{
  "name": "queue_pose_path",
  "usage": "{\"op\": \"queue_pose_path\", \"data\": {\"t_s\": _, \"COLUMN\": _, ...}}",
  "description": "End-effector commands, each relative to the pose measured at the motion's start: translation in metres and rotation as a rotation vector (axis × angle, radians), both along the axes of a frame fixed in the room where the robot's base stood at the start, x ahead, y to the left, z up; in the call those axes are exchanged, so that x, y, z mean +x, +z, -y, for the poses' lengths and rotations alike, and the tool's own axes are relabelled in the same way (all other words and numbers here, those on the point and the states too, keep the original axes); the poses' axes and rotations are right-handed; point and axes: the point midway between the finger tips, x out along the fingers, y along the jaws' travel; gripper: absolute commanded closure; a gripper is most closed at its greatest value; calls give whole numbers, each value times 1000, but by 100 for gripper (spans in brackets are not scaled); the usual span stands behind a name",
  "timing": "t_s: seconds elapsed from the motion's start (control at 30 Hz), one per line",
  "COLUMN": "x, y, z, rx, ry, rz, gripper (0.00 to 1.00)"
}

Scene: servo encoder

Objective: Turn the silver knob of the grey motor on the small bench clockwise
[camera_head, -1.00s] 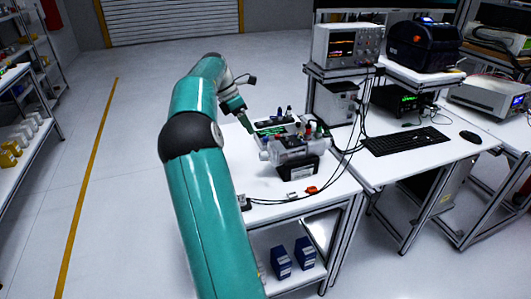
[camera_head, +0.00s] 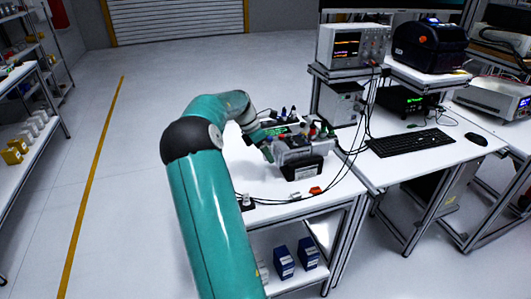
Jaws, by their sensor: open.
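The grey motor (camera_head: 291,157) sits on the small white bench (camera_head: 262,184), with a black block at its front. My teal arm reaches in from the lower left, and my gripper (camera_head: 267,153) is at the motor's left end, its green fingers pointing down toward it. The gripper is open. The silver knob cannot be made out; the gripper covers the motor's left end, where it may be. I cannot tell whether the fingers touch the motor or stand around the knob.
Small bottles (camera_head: 288,113) and coloured tools stand behind and on the motor. Black cables and an orange piece (camera_head: 316,190) lie at the bench front. Open floor lies left.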

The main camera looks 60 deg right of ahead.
Motion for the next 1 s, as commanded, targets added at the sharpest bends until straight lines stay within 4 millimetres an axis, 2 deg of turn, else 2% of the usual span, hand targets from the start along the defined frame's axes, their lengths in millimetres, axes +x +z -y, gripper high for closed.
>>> {"op": "queue_pose_path", "data": {"t_s": 0.07, "x": 0, "y": 0, "z": 0, "rx": 0, "ry": 0, "rz": 0, "gripper": 52}}
{"op": "queue_pose_path", "data": {"t_s": 0.27, "x": 0, "y": 0, "z": 0, "rx": 0, "ry": 0, "rz": 0, "gripper": 91}}
{"op": "queue_pose_path", "data": {"t_s": 0.3, "x": 0, "y": 0, "z": 0, "rx": 0, "ry": 0, "rz": 0, "gripper": 92}}
{"op": "queue_pose_path", "data": {"t_s": 0.67, "x": -1, "y": 1, "z": -1, "rx": -36, "ry": -2, "rz": 38, "gripper": 92}}
{"op": "queue_pose_path", "data": {"t_s": 1.0, "x": -5, "y": 2, "z": -5, "rx": -192, "ry": -2, "rz": 196, "gripper": 92}}
